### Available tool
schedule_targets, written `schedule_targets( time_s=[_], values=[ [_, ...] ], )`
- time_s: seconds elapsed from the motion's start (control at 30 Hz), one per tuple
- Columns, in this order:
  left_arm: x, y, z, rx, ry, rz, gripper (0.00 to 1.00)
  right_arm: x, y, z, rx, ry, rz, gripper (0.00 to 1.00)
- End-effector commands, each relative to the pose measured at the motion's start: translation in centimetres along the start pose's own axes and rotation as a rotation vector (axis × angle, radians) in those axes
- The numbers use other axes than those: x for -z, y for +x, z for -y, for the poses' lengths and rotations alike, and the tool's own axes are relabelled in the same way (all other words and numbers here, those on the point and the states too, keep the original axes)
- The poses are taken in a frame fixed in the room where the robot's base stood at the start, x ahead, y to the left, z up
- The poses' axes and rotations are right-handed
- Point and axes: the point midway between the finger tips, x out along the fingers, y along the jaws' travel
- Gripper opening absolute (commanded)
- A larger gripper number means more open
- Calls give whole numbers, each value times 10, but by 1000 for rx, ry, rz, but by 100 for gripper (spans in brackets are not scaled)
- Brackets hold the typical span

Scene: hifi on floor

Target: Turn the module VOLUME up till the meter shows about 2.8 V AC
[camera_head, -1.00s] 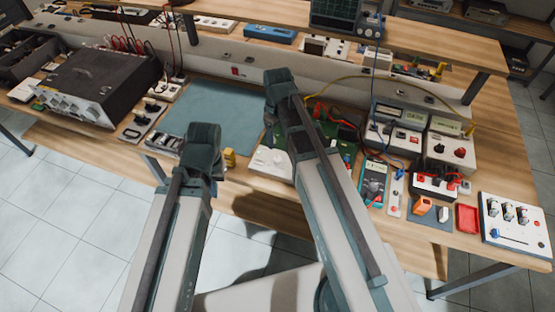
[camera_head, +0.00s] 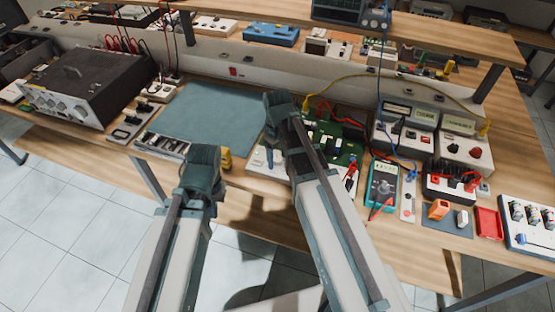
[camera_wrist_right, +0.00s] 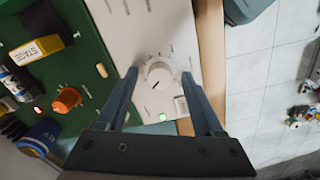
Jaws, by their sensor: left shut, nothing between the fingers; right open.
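The module's white panel (camera_wrist_right: 150,30) carries a round white knob (camera_wrist_right: 158,75) with a dark pointer line; its label is too small to read. My right gripper (camera_wrist_right: 160,88) is open, with one finger on each side of the knob in the right wrist view; I cannot tell whether they touch it. In the head view my right gripper (camera_head: 281,103) hides the knob, and the white panel (camera_head: 263,160) shows beside it. The teal handheld meter (camera_head: 382,185) lies to the right; its reading is illegible. My left gripper (camera_head: 203,165) is shut and empty near the front edge.
Red, yellow and blue leads run around the board and meter. Bench instruments (camera_head: 408,125) stand behind the meter. A blue-green mat (camera_head: 212,115) lies clear at left.

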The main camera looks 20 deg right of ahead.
Motion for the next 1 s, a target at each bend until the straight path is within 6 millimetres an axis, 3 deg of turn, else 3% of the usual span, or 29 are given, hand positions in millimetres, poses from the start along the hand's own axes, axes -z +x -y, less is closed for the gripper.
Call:
schedule_targets(
  time_s=[0.13, 0.5, 0.53, 0.77, 1.0],
  values=[
    [0, -1, 0, 0, 0, 0, 0, 0, -1, 0, 0, 0, 0, 69],
    [0, -1, 0, 0, 0, 0, 0, 0, -1, 0, 0, 0, 0, 3],
    [0, -1, 0, 0, 0, 0, 0, 0, -1, 0, 0, 0, 0, 0],
    [0, -1, 0, 0, 0, 0, 0, 0, -1, 0, 0, 42, 0, 0],
    [0, -1, 0, 0, 0, 0, 0, 0, -1, 0, 0, 303, 0, 0]
  ],
)
